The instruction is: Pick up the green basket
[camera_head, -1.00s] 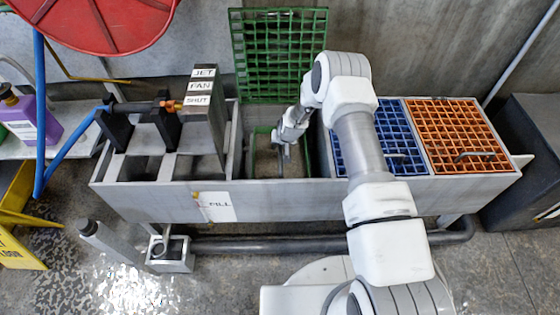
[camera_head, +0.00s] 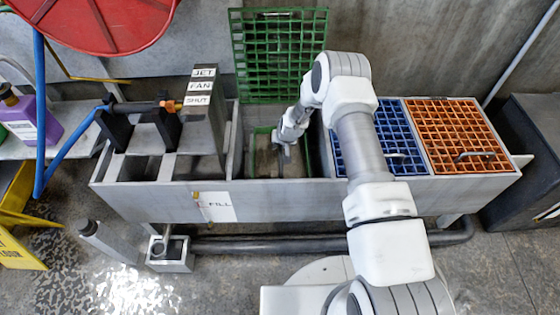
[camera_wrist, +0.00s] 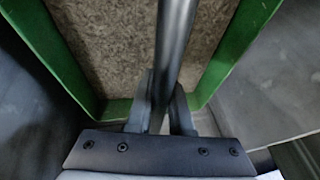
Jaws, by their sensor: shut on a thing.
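The green basket (camera_head: 307,155) sits in an open compartment of the grey trough. In the wrist view its green rim (camera_wrist: 238,45) surrounds a rough brownish-grey content or base. A dark round bar, its handle (camera_wrist: 175,45), crosses the middle. My gripper (camera_head: 285,153) reaches down into the compartment and is shut on this handle. In the wrist view my gripper's fingers (camera_wrist: 160,112) stand on either side of the bar. My arm hides part of the compartment's right side. I cannot tell whether the basket is clear of the compartment floor.
A green grid lid (camera_head: 279,50) stands upright behind the compartment. Blue (camera_head: 372,140) and orange (camera_head: 460,135) grid lids lie flat at the right. A grey post labelled JET, FAN, SHUT (camera_head: 203,115) rises at the left. Trough walls closely surround the basket.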

